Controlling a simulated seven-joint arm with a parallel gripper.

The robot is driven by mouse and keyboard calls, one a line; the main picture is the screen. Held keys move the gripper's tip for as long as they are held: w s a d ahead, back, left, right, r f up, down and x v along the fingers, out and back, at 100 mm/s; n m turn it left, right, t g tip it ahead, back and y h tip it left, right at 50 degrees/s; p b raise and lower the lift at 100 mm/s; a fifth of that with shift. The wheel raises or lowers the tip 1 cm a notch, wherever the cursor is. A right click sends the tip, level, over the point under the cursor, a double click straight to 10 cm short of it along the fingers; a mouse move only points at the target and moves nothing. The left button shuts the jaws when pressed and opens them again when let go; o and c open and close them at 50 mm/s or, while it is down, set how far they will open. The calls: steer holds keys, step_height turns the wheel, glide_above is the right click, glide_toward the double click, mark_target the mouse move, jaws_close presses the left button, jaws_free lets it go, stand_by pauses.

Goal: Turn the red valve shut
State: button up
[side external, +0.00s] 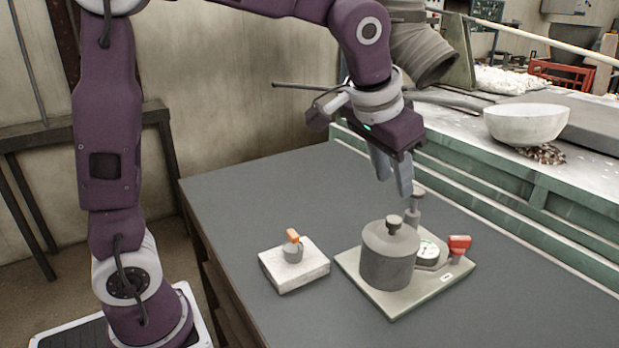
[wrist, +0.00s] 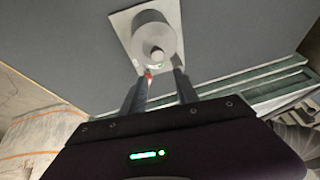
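The red valve (side external: 459,243) sits on a short stem near the right edge of a pale base plate (side external: 398,305). In the wrist view a small bit of red (wrist: 148,76) shows between the fingers, mostly hidden. On the same plate stand a grey cylinder (side external: 388,262) with a knob on top, a dial gauge (side external: 428,252) and a grey post (side external: 414,208). My gripper (side external: 393,187) points down above the back of the plate, left of and higher than the red valve. Its fingers (wrist: 158,80) are apart with nothing held between them.
A white block (side external: 294,274) carrying a small grey part with an orange top (side external: 293,237) sits left of the plate. The dark table (side external: 240,190) is clear around them. Behind is a green-edged bench (side external: 520,190) with a white bowl (side external: 526,122).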

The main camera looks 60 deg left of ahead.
steer(key=s+a+r, duration=0.1)
steer(key=s+a, duration=0.2)
steer(key=s, duration=1)
steer(key=shift+a+r, duration=0.15)
steer(key=shift+a, duration=0.05)
steer(key=m+g+h, duration=0.1)
steer(key=m+h, duration=0.2)
steer(key=m, duration=0.3)
glide_toward(460, 237)
steer(key=f, duration=0.2)
steer(key=x, duration=0.6)
steer(key=shift+w+d+f, duration=0.2)
steer(key=shift+w+f, duration=0.05)
steer(key=shift+w, duration=0.2)
jaws_close()
